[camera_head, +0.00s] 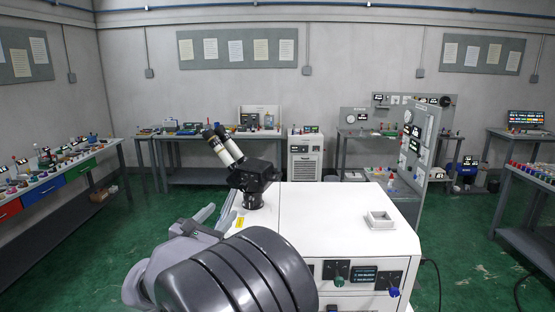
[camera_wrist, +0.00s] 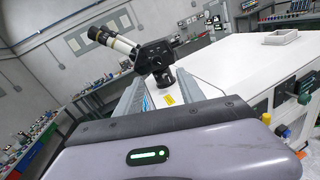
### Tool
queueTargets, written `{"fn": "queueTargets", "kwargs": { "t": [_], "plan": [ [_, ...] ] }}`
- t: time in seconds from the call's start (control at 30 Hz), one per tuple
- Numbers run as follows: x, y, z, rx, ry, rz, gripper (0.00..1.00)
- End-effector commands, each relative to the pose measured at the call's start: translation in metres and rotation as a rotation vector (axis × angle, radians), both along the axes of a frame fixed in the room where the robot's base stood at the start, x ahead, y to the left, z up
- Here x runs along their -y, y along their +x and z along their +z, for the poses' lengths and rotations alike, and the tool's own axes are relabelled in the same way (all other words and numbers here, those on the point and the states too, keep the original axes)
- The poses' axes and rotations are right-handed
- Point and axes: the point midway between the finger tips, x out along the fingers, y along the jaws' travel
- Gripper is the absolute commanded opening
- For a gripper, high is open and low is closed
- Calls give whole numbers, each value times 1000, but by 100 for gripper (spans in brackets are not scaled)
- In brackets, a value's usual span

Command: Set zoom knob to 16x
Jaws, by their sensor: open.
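A microscope (camera_head: 254,176) with a black body and white eyepiece tubes stands at the left part of the white machine top. It also shows in the wrist view (camera_wrist: 155,54), beyond my fingers. No zoom knob marked 16x can be read in either view. The machine's front face has a green knob (camera_head: 339,281) and a blue knob (camera_head: 393,291); which knob is the zoom one I cannot tell. My gripper (camera_head: 214,218) is open and empty, in front of the microscope. In the wrist view its two fingers (camera_wrist: 160,84) point towards the microscope base.
The white machine top (camera_head: 320,210) is mostly clear, with a small white square tray (camera_head: 380,219) at its right. A dark display (camera_head: 366,277) sits between the front knobs. A panel with gauges (camera_head: 412,150) stands behind. Cluttered benches line the walls; green floor is open between.

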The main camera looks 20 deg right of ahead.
Motion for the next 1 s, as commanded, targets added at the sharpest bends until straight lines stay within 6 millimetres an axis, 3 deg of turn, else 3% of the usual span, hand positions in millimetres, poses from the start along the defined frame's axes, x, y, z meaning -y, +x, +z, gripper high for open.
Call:
{"fn": "queueTargets", "kwargs": {
  "t": [0.07,0.17,0.6,0.8,1.0],
  "plan": [
    [-5,3,-2,-8,-14,9,46],
    [5,17,-5,-7,-14,5,46],
    [75,120,-4,-5,-11,4,46],
    [88,141,-4,-6,-11,7,46],
    [90,145,-5,-6,-11,7,46]
  ]
}}
